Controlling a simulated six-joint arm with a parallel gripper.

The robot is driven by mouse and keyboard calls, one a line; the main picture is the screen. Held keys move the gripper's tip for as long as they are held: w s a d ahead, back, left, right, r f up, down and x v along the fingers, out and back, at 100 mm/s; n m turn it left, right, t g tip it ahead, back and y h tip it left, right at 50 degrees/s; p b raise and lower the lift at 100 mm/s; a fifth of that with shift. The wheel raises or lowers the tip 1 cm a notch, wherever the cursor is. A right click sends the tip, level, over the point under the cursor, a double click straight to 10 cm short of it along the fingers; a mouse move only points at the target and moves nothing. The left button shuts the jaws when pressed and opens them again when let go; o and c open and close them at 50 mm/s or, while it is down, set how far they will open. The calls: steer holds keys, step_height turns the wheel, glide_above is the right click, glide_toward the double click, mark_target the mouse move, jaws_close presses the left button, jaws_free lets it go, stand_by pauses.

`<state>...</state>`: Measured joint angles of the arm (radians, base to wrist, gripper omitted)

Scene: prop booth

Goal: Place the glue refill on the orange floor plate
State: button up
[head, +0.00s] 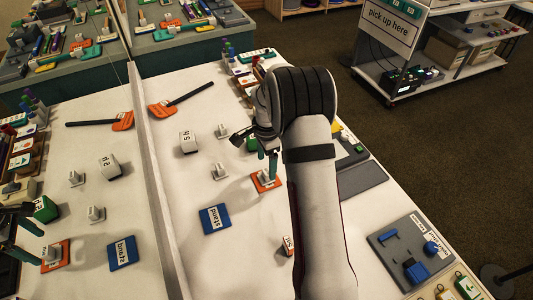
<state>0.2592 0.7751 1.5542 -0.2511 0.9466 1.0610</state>
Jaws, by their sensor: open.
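The orange floor plate (258,187) lies on the white table, left of my forearm. A small pale grey piece, which looks like the glue refill (265,178), stands upright on it. Two similar pale pieces (221,131) (219,171) stand on the bare table to the left, so I cannot tell the refill apart for certain. My gripper (268,161) points down just above the plate, with a teal finger beside the piece on it. It is open; the far finger is partly hidden.
A mirror (150,150) stands along the left and repeats the scene. A blue plate (215,219), white block (187,142), green block (252,145) and orange tool (170,108) lie nearby. A grey tray (405,258) is at right. Bare table lies between them.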

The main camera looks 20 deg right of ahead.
mark_target(267, 171)
step_height(267, 171, up, 7)
steer(key=s+a+r+n, duration=0.5)
steer(key=s+a+r, duration=0.3)
steer(key=s+r, duration=0.3)
steer(key=s+a+f+n+y, duration=0.1)
steer(key=s+a+n, duration=0.2)
steer(key=s, duration=0.7)
steer(key=s+a+f+n, duration=0.1)
steer(key=s+a+n, duration=0.3)
steer(key=s, duration=0.6)
steer(key=shift+y, duration=0.4)
